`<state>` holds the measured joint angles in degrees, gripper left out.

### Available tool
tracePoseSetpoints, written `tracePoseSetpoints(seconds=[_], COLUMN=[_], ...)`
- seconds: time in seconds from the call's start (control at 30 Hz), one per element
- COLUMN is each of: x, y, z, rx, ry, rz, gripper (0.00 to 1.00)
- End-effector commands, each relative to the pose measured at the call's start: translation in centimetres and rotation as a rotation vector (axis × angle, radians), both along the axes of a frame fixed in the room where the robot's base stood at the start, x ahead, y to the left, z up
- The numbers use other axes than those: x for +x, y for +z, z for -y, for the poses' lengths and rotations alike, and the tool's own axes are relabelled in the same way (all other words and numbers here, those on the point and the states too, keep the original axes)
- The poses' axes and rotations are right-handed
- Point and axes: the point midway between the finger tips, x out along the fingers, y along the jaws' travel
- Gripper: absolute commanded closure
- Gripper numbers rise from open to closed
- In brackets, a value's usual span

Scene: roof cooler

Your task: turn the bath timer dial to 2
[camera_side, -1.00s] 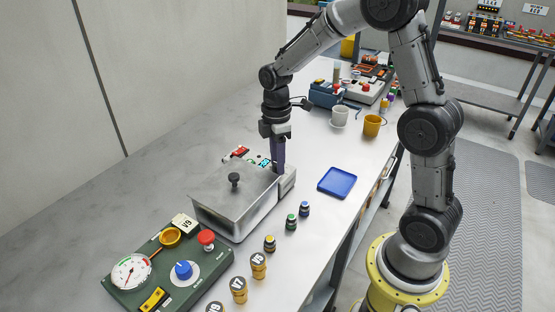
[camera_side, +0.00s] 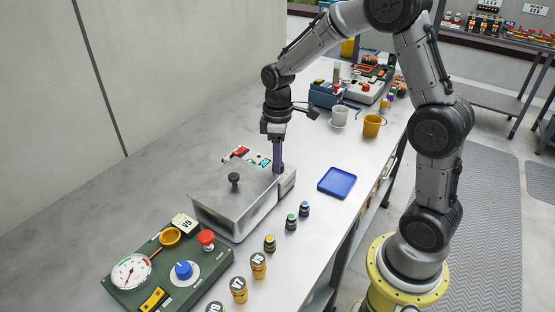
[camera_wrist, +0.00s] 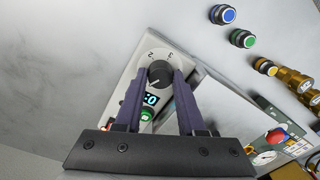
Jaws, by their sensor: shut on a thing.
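The bath timer dial (camera_wrist: 158,75) is a dark round knob on a pale control panel in the wrist view. Numerals are printed around its rim; a 2 and a 3 seem to show above it. A light pointer line on it appears to run toward the lower left. My gripper (camera_wrist: 161,72) points down with its purple fingers on either side of the dial, shut on it. In the side view, my gripper (camera_side: 278,172) stands at the right end of the metal bath (camera_side: 232,196), and the fingers hide the dial there.
A blue display (camera_wrist: 150,99) and a green button (camera_wrist: 147,115) sit beside the dial. The lidded bath has a black knob (camera_side: 234,179). The table's left side is clear.

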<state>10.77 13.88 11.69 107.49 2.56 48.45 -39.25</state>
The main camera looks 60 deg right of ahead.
Motion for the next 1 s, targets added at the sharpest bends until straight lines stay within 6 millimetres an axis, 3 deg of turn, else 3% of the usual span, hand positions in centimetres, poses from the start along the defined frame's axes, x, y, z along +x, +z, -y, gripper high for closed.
tracePoseSetpoints(seconds=[1.0], x=[-0.16], y=[0.14], z=[0.13], rx=[0.0], ry=[-0.964], rz=[0.0], gripper=[1.0])
